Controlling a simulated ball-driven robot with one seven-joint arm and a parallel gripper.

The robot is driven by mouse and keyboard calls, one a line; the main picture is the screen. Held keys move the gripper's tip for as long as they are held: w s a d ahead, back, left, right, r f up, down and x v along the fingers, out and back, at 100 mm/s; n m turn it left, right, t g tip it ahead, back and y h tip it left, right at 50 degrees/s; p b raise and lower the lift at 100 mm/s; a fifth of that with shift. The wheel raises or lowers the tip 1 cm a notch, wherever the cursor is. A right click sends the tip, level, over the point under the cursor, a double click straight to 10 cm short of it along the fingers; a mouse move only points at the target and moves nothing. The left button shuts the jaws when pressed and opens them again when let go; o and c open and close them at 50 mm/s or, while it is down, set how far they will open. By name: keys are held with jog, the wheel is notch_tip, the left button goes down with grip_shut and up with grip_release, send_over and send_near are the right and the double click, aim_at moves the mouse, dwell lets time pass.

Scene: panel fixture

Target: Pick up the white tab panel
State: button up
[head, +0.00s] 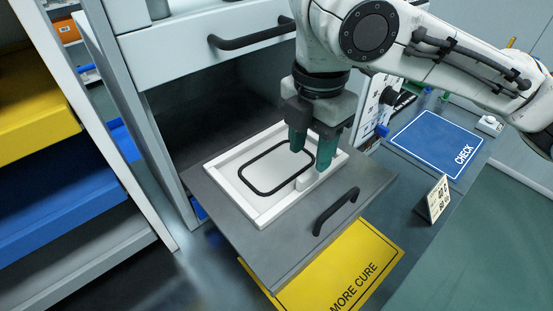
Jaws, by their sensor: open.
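The white tab panel (259,178) lies flat, with a black rounded outline on its face. It sits within a white raised frame (248,214) on a grey pulled-out drawer or shelf. A small white raised block, perhaps its tab, (304,181) shows at its right side, by the fingers. My gripper (311,155) has green fingers and points down over the panel's right end. The fingers are apart, one on the far side and one nearer the front right. I cannot tell whether either finger touches the block.
The grey drawer (285,244) has a black handle (336,211) at its front. A closed drawer with a black handle (252,36) is above. A yellow MORE CURE mat (345,270) and blue CHECK mat (437,140) lie nearby. A small sign (433,200) stands right. Shelves with coloured bins (55,190) are left.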

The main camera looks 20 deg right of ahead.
aim_at(309, 173)
jog(key=f, duration=0.8)
jog(key=shift+w+d+f, duration=0.15)
jog(key=shift+d, duration=0.05)
jog(key=shift+c, duration=0.3)
grip_shut()
